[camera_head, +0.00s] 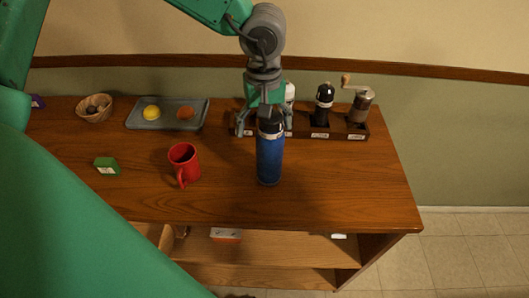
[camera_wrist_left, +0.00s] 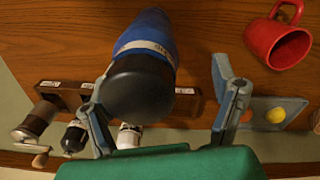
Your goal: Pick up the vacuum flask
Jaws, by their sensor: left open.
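The vacuum flask (camera_head: 270,156) is blue with a black cap and stands upright near the middle of the wooden counter in the head view. In the left wrist view the flask (camera_wrist_left: 144,70) shows cap-first, between the spread fingers. My left gripper (camera_head: 265,130) is open and comes down from above at the flask's cap. My right gripper is not in view.
A grey tray (camera_head: 138,124) and a wicker basket (camera_head: 95,108) lie behind. A dark rack (camera_head: 345,132) holds a black grinder (camera_head: 323,104) and a crank mill (camera_head: 359,104). The counter's front right is clear.

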